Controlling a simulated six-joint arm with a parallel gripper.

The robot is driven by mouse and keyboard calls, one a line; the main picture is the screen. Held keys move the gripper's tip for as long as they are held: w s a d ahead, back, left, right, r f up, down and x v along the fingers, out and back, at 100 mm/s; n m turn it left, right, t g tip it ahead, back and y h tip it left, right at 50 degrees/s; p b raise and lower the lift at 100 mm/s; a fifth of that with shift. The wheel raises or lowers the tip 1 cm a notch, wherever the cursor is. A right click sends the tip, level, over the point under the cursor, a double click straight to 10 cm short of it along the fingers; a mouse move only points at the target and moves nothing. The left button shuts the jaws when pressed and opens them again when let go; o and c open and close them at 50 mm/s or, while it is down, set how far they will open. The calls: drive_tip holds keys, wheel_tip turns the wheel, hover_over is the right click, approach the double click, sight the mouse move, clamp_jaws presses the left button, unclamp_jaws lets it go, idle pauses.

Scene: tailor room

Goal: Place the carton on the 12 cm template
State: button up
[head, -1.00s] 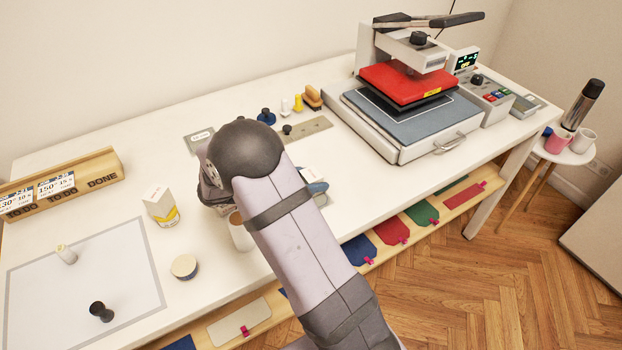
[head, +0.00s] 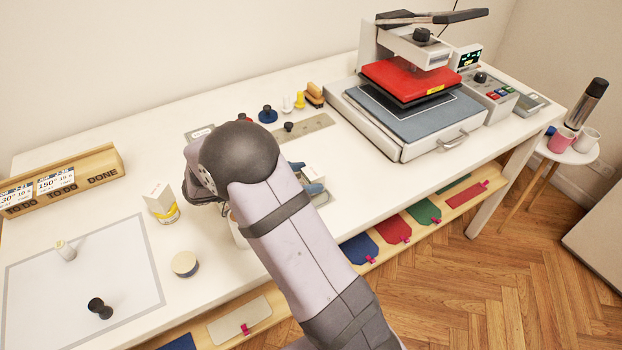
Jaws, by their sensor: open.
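My gripper (head: 306,177) is mostly hidden behind my own arm; two blue-grey fingertips show to the right of it, spread apart. A small white boxy thing (head: 314,173) shows between or just behind these fingertips; I cannot tell if they touch it. A grey plate edge (head: 321,199) shows under it, partly hidden. Another white box (head: 158,197) with yellow low on it stands upright left of my wrist. I cannot tell for sure which is the carton. A grey plate with a white label (head: 199,132) lies behind my wrist; its label is unreadable.
A heat press (head: 410,110) with a red plate stands at the right. A round tin (head: 185,264), a white mat (head: 60,290) and a wooden rack (head: 100,165) are at the left.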

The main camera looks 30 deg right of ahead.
wheel_tip(320, 180, up, 7)
idle(0.4)
